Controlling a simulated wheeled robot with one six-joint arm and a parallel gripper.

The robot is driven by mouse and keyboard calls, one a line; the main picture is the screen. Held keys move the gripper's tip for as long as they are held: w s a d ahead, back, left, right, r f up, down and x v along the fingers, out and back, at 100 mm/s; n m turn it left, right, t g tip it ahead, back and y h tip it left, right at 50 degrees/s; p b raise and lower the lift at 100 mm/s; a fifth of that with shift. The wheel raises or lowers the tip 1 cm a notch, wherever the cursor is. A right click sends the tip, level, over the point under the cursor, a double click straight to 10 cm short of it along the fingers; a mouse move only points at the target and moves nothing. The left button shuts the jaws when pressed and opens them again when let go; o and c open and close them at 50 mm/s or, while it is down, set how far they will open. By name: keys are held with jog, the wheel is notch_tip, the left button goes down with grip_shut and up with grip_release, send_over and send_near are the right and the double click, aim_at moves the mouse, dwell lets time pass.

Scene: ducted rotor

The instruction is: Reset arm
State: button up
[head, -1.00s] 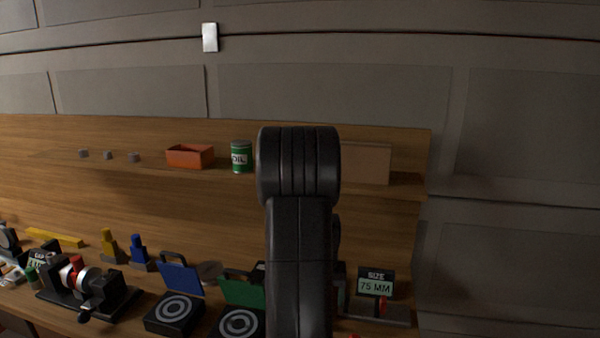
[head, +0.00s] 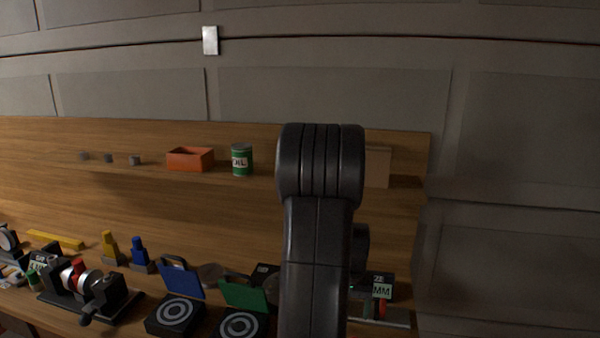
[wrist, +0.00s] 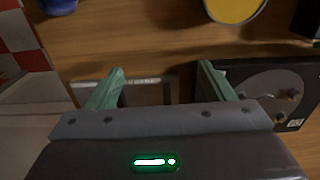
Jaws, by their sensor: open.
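My arm fills the middle of the head view and hides part of the bench behind it; my gripper is out of sight there. In the wrist view my gripper (wrist: 160,88) is open, its two greenish fingers apart with nothing between them. Wooden bench surface shows beyond the fingers, with a pale metal strip just behind the left finger.
The bench (head: 75,235) holds a blue-lidded case (head: 180,280), a green-lidded case (head: 245,295) and a clamp-like device (head: 85,285). An orange bin (head: 190,159) and an oil can (head: 242,160) stand on the shelf. A black plate (wrist: 265,88) lies beside the right finger.

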jog(key=s+d+m, duration=0.1)
jog(key=s+d, duration=0.4)
jog(key=d, duration=0.1)
jog(key=shift+r, duration=0.4)
